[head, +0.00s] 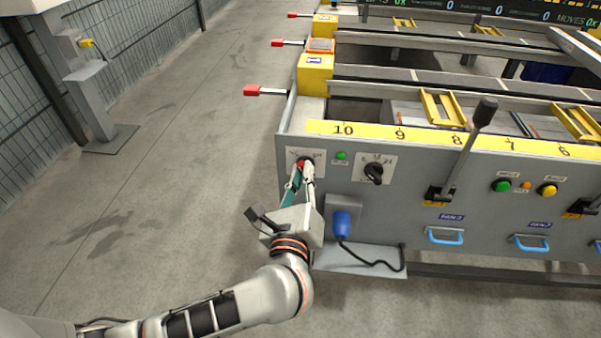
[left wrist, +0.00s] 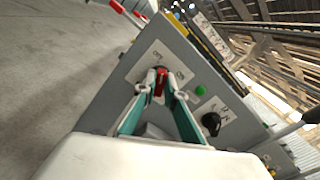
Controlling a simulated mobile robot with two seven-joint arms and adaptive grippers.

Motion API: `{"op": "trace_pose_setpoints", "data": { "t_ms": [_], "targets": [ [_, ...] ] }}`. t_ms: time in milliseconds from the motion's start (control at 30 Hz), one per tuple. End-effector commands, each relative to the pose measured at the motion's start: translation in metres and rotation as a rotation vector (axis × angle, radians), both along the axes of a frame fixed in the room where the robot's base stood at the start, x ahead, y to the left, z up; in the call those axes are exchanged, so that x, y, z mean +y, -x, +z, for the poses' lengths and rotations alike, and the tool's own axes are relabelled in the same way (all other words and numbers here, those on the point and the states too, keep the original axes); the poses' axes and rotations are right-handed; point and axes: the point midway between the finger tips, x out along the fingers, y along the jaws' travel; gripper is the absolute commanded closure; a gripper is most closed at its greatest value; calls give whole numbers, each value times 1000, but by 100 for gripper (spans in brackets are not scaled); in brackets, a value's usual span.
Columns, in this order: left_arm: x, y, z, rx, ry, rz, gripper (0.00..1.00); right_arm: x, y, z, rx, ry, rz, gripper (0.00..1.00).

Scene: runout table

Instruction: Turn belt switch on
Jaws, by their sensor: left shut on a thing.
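The belt switch is a red knob (head: 302,164) on a white plate at the left end of the grey panel (head: 330,185). It also shows in the left wrist view (left wrist: 160,82), between my fingertips. My left gripper (head: 304,166) reaches up to the panel and is shut on the red knob. Its fingers hide part of the knob and its plate, so I cannot read its position. A green lamp (head: 341,155) sits just right of the plate; it also shows in the left wrist view (left wrist: 200,90). My right gripper is in neither view.
A black rotary knob (head: 374,172) is right of the green lamp. A blue plug (head: 341,222) with a black cable is below. A black-handled lever (head: 468,150) and green and yellow buttons are farther right. The floor at left is clear.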

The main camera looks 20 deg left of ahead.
Motion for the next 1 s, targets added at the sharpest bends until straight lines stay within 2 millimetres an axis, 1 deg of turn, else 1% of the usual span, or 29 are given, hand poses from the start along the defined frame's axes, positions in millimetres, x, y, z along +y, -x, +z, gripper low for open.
{"op": "trace_pose_setpoints", "data": {
  "t_ms": [33,267,767,900,1000],
  "targets": [
    [0,0,5,9,-40,2,100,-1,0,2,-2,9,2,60],
    [-1,-1,6,69,-253,3,100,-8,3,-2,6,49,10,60],
    [-3,-1,8,200,-710,4,100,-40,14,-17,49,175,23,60],
    [-3,-1,8,237,-836,4,100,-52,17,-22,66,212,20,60],
    [-4,-2,7,262,-923,4,100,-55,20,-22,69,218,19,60]
  ]
}}
